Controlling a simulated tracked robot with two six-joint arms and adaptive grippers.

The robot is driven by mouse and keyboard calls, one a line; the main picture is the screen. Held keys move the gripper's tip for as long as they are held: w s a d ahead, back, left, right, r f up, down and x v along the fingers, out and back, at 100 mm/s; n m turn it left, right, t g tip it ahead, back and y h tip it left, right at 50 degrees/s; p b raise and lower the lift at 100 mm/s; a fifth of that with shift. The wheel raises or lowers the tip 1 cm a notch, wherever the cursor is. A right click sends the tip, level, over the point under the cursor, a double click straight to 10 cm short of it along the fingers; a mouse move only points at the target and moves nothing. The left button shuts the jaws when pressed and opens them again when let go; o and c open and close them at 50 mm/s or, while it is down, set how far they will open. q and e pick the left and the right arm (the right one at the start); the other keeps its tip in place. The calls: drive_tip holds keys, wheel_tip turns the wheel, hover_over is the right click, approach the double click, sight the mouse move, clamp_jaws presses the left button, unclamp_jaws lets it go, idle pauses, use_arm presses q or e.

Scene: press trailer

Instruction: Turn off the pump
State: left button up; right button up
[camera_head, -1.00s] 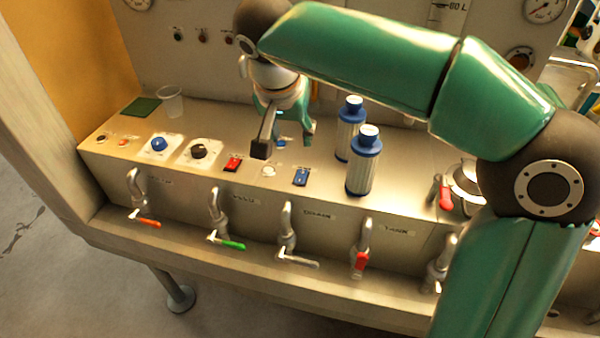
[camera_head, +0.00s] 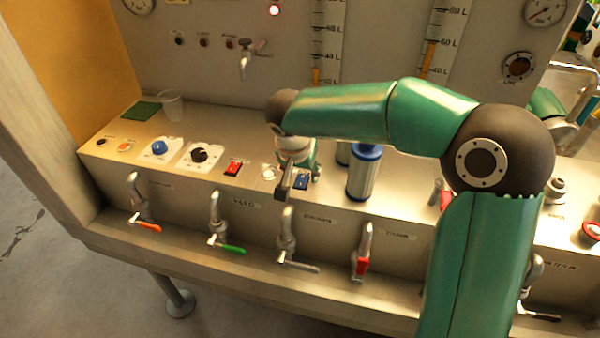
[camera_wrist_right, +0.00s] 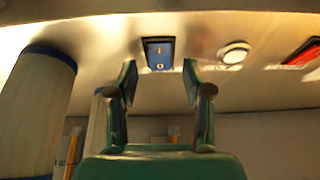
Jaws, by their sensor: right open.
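A blue rocker switch (camera_head: 301,182) sits on the sloped metal panel, and it also shows in the right wrist view (camera_wrist_right: 158,54). A red rocker switch (camera_head: 233,168) and a round white button (camera_head: 268,173) lie to its left; in the wrist view they lie to its right. I cannot read which switch is the pump's. My right gripper (camera_head: 298,183) is open and empty. Its fingers point at the blue switch, which shows between and beyond the fingertips in the wrist view (camera_wrist_right: 160,82). I cannot tell whether it touches. My left gripper is out of view.
Blue-capped filter cylinders (camera_head: 364,172) stand close right of the gripper. A blue knob (camera_head: 159,147) and a black knob (camera_head: 199,154) lie left. Taps with coloured levers line the front, including a green one (camera_head: 232,249). A red lamp (camera_head: 274,10) glows on the back wall.

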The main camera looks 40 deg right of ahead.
drive_tip(key=shift+w+d+f, duration=0.1)
drive_tip(key=shift+f, duration=0.3)
drive_tip(key=shift+c, duration=0.2)
clamp_jaws()
drive_tip(key=shift+d+r+p, duration=0.1)
drive_tip(key=shift+r+p, duration=0.05)
drive_tip(key=shift+p, duration=0.15)
drive_tip(key=y+p, duration=0.1)
drive_tip(key=p, duration=0.1)
drive_tip(key=g+p, duration=0.1)
drive_tip(key=p, duration=0.1)
drive_tip(key=shift+w+d+r+g+y+p, duration=0.1)
drive_tip(key=shift+w+d+g+y+p, duration=0.1)
drive_tip(key=shift+d+g+y+p, duration=0.15)
drive_tip(key=shift+a+f+y, duration=0.1)
drive_tip(key=shift+f+y, duration=0.1)
drive_tip(key=shift+y, duration=0.05)
drive_tip(key=shift+o, duration=0.2)
unclamp_jaws()
